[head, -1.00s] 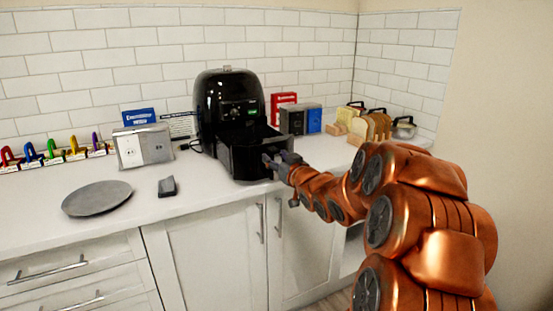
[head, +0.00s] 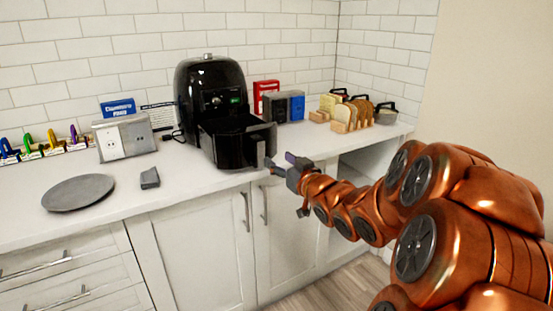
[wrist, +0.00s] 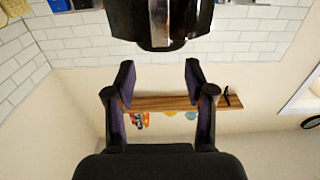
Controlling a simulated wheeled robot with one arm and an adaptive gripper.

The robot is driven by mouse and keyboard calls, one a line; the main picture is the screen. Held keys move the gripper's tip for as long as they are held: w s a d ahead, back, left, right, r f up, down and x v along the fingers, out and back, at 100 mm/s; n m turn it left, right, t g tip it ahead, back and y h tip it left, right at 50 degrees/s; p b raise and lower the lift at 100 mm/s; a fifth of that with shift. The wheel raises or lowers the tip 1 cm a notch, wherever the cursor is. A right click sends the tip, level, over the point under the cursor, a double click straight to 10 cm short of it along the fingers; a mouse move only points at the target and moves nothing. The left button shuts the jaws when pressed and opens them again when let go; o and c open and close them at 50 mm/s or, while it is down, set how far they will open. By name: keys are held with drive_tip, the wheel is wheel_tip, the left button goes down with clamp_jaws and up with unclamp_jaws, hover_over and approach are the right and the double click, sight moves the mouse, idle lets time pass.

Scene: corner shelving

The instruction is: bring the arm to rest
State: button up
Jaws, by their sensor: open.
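My copper-coloured arm reaches in from the right in the head view. My gripper (head: 279,162) is open and empty, just in front of the air fryer's drawer, near the counter's front edge. In the wrist view, my gripper (wrist: 160,78) shows its two dark fingers spread with nothing between them. The black air fryer (head: 212,95) stands on the counter with its drawer (head: 235,142) pulled out toward me. The drawer front also shows at the top of the wrist view (wrist: 190,22), apart from the fingertips.
The white counter (head: 110,205) holds a grey plate (head: 78,192), a small dark block (head: 150,178), a socket box (head: 125,138) and a toast rack (head: 350,118). Cabinets with handles (head: 246,210) stand below. A wooden shelf (wrist: 170,103) shows beyond the fingers in the wrist view.

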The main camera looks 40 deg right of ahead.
drive_tip(key=shift+s, duration=0.1)
idle(0.7)
wheel_tip(320, 180, down, 7)
drive_tip(key=a+g+h, duration=0.1)
drive_tip(key=a+g, duration=0.2)
drive_tip(key=g, duration=0.2)
drive_tip(key=s+a+f+g+y, duration=0.1)
drive_tip(key=s+a+f+g, duration=0.5)
drive_tip(key=s, duration=0.4)
drive_tip(key=s+a+f+g, duration=0.5)
drive_tip(key=s+a, duration=0.3)
drive_tip(key=s, duration=0.2)
drive_tip(key=s+a+r+n+g+y, duration=0.15)
drive_tip(key=s+a+g, duration=0.5)
drive_tip(key=s, duration=0.75)
wheel_tip(320, 180, up, 14)
drive_tip(key=a+t+p, duration=0.1)
drive_tip(key=t+p, duration=0.1)
drive_tip(key=p, duration=1.1)
drive_tip(key=shift+w+a+f+t, duration=0.2)
drive_tip(key=shift+w+a+t, duration=0.1)
drive_tip(key=shift+a+t, duration=0.05)
drive_tip(key=shift+m, duration=0.25)
drive_tip(key=shift+c, duration=0.2)
